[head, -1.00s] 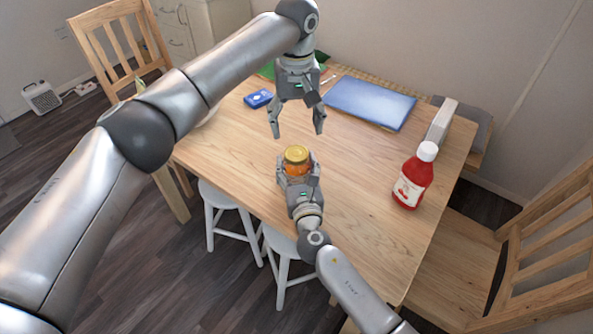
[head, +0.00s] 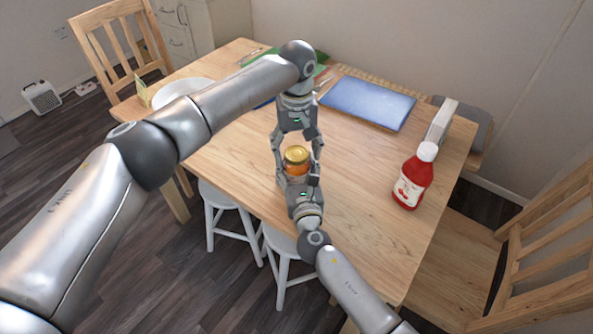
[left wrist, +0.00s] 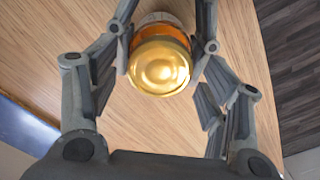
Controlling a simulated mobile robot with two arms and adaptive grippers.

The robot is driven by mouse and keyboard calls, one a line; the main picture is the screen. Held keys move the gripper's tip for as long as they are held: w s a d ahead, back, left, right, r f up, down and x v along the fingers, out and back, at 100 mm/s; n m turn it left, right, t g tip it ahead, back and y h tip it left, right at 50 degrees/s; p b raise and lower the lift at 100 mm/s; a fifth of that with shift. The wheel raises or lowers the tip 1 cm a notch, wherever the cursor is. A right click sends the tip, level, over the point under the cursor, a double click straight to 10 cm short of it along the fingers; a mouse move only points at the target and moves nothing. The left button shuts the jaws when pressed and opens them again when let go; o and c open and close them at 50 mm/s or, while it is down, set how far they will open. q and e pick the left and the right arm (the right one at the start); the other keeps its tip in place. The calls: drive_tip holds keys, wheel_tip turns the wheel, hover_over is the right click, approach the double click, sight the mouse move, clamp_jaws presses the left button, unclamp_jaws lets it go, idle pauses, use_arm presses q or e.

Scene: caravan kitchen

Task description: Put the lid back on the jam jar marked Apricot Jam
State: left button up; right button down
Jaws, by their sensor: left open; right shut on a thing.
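The jam jar (head: 296,170) is orange and stands upright over the near part of the table; its label cannot be read. A gold lid (head: 296,154) sits on its mouth and looks level; whether it is screwed tight cannot be told. The lid also fills the middle of the left wrist view (left wrist: 160,66). My right gripper (head: 298,177) is shut on the jar from the near side. My left gripper (head: 297,160) points down from above, open, with its fingers on either side of the lid and jar, apparently not closed on them.
A red sauce bottle (head: 414,176) with a white cap stands to the right on the wooden table (head: 360,200). A blue board or folder (head: 368,103) lies at the back. A white plate (head: 182,92) is at the far left. White stools (head: 230,222) stand below the near edge.

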use_arm(q)
drive_tip(key=shift+c, duration=0.4)
drive_tip(key=c, duration=1)
drive_tip(key=m, duration=0.4)
drive_tip(key=shift+m, duration=0.4)
drive_tip(key=m, duration=0.8)
drive_tip(key=shift+m, duration=0.3)
drive_tip(key=m, duration=0.4)
drive_tip(key=shift+m, duration=0.3)
drive_tip(key=o, duration=1.2)
